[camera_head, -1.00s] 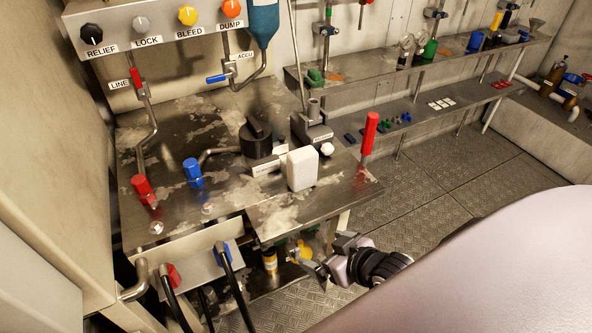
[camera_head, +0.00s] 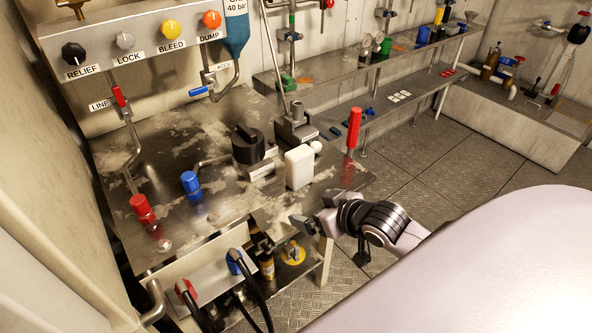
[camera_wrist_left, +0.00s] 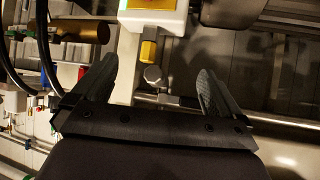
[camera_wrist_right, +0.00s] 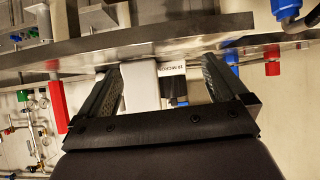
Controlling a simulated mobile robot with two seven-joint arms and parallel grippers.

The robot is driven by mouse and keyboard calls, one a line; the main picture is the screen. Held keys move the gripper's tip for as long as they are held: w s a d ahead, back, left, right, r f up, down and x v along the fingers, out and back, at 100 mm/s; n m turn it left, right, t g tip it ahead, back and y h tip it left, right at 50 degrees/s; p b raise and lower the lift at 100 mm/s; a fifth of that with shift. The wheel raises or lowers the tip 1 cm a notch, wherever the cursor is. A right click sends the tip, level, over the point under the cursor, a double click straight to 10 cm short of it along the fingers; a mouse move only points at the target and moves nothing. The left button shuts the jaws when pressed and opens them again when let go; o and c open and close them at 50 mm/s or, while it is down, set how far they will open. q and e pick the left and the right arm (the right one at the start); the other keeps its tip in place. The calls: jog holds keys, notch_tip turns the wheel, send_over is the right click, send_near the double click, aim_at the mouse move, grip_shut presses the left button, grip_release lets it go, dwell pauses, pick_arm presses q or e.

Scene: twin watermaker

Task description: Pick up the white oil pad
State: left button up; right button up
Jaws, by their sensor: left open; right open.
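The white oil pad (camera_head: 298,167) is an upright white block near the front right of the metal bench top (camera_head: 135,245). My right gripper (camera_head: 312,215) is open and empty at the bench's front edge, below and apart from the pad in the head view. My left gripper (camera_wrist_left: 157,88) is open and empty in the left wrist view. It does not show in the head view.
A black round knob (camera_head: 247,143) stands left of the pad, and a red upright handle (camera_head: 353,128) stands to its right. Blue (camera_head: 190,183) and red (camera_head: 143,207) valve handles are at the bench's left. The floor (camera_head: 425,185) to the right is clear.

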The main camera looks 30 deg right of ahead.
aim_at(305, 165)
jog(key=w+d+r+t, duration=0.1)
jog(key=w+d+r, duration=0.1)
jog(key=w+r, duration=0.1)
jog(key=w+d+r+t, duration=0.1)
jog(key=w+d, duration=0.1)
jog(key=shift+w+r+m+t, duration=0.25)
jog(key=shift+r+m+t, duration=0.05)
jog(key=shift+r, duration=0.05)
jog(key=shift+x, duration=3.4)
jog(key=shift+r, duration=0.1)
jog(key=c, duration=1)
jog(key=shift+c, duration=0.2)
notch_tip(305, 165, up, 20)
jog(key=p, duration=0.1)
